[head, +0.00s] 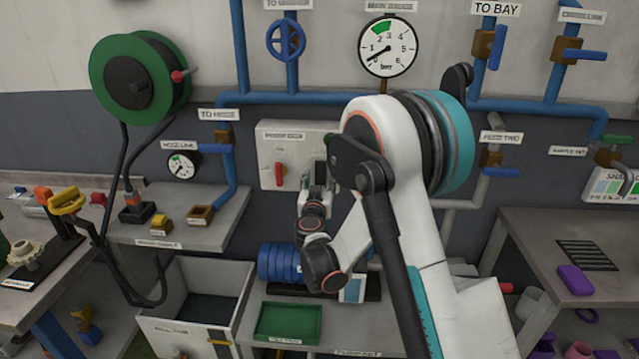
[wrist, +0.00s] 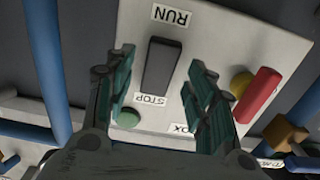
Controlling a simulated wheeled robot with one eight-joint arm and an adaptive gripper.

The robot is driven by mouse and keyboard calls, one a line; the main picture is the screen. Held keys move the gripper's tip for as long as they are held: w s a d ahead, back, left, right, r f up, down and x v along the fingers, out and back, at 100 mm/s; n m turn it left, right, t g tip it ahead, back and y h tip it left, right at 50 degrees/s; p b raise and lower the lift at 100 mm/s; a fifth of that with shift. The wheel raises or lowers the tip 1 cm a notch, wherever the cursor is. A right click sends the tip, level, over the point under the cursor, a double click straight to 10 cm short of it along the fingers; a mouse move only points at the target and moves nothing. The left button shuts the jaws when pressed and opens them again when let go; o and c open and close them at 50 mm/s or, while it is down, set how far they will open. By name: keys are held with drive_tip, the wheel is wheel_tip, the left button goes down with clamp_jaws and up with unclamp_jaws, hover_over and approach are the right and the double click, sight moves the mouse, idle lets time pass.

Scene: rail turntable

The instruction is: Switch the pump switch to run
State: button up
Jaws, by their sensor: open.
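The pump switch (wrist: 161,66) is a black rocker on a pale control box (wrist: 215,35). In the wrist view it lies between a RUN label (wrist: 172,16) above and a STOP label (wrist: 150,99) below, both upside down. I cannot tell which way the rocker is tipped. My gripper (wrist: 160,62) is open, one finger on each side of the rocker in the picture, with nothing held. Contact is not visible. In the head view the box (head: 267,142) is on the wall, and my gripper (head: 318,190) is in front of its right part.
A red handle (wrist: 257,95) is close to the right finger on the same box. A green button (wrist: 129,118) and a yellow one (wrist: 241,84) are also near the fingers. Blue pipes (head: 300,98) run along the wall. A bench with a green tray (head: 288,322) is below.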

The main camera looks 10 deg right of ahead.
drive_tip(key=shift+w+d, duration=0.15)
drive_tip(key=shift+w, duration=0.3)
drive_tip(key=c, duration=1.1)
drive_tip(key=shift+o, duration=0.2)
drive_tip(key=shift+f+b, duration=0.3)
drive_tip(key=shift+b, duration=0.45)
drive_tip(key=t+b, duration=0.2)
drive_tip(key=b, duration=0.1)
drive_tip(key=shift+w+d+f+h, duration=0.1)
drive_tip(key=shift+f+h, duration=0.2)
drive_tip(key=shift+h, duration=0.1)
drive_tip(key=shift+w+f+t+h+b, duration=0.1)
drive_tip(key=shift+t+h+b, duration=0.2)
drive_tip(key=shift+t+b, duration=0.7)
